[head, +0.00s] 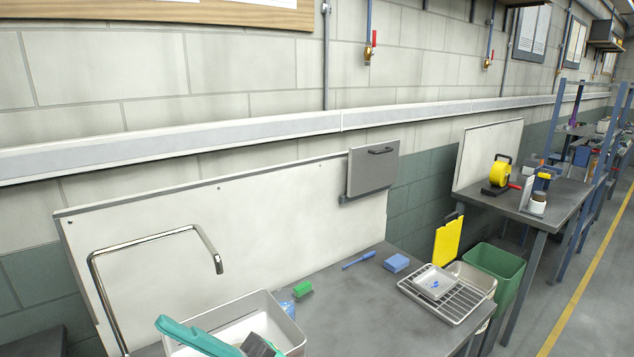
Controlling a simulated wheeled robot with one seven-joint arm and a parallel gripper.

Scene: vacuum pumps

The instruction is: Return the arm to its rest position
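Neither my arm nor my gripper shows in the head view, so I cannot see whether the gripper is open or holds anything. The view takes in a grey workbench (345,318) with a pale sink basin (288,335) at its left end. A teal-handled item (195,337) with a dark grey part leans in the basin and runs off the bottom edge.
A curved metal tap (150,238) rises over the basin. A green block (302,289), a blue screwdriver (358,259), a blue block (397,262) and a wire rack (452,300) lie on the bench. A green bin (497,270) stands right of it. The bench's middle is clear.

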